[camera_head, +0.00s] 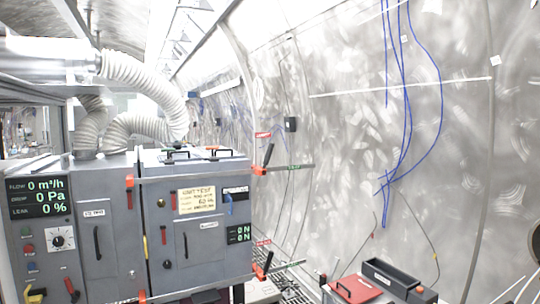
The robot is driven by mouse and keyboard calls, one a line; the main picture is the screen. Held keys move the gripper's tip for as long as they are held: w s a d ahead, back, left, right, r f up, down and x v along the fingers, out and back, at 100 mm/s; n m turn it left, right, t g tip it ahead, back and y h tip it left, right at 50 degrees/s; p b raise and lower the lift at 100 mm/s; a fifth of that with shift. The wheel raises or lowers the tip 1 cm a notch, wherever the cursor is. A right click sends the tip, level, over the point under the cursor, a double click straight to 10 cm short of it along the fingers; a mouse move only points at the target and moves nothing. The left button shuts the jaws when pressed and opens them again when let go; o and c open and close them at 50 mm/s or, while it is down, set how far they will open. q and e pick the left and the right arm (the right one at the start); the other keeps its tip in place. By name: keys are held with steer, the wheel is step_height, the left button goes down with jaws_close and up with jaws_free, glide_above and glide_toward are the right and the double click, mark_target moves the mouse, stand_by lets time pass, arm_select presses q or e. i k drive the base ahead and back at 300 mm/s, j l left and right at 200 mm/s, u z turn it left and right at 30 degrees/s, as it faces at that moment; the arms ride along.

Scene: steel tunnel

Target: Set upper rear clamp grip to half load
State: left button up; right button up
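A grey test cabinet (115,245) stands at the left. On its right edge is an upper clamp (259,170) with an orange jaw and a black grip (268,154) that leans slightly right of upright. A bar runs right from this clamp to a small green label. A similar lower clamp (259,272) with a black grip (268,261) sits below it. I cannot tell from the labels which clamp is the rear one. A small green display (238,235) reads 0 N on both lines. Neither of my grippers is in view.
A second display (38,196) reads 0 m³/h, 0 Pa and 0 %. Ribbed white hoses (150,82) rise from the cabinet top. A red-lidded box (355,290) and a dark tray (400,280) are at the bottom right. Blue cables (401,100) hang on the curved wall.

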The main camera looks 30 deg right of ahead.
mark_target(269, 150)
steer(key=i+l+u, duration=0.1)
steer(key=i+l, duration=0.3)
steer(key=i+l+u, duration=0.1)
steer(key=i+l, duration=0.25)
steer(key=l, duration=0.25)
steer(key=i+l, duration=0.35)
steer(key=l, duration=0.2)
steer(key=j+u, duration=0.05)
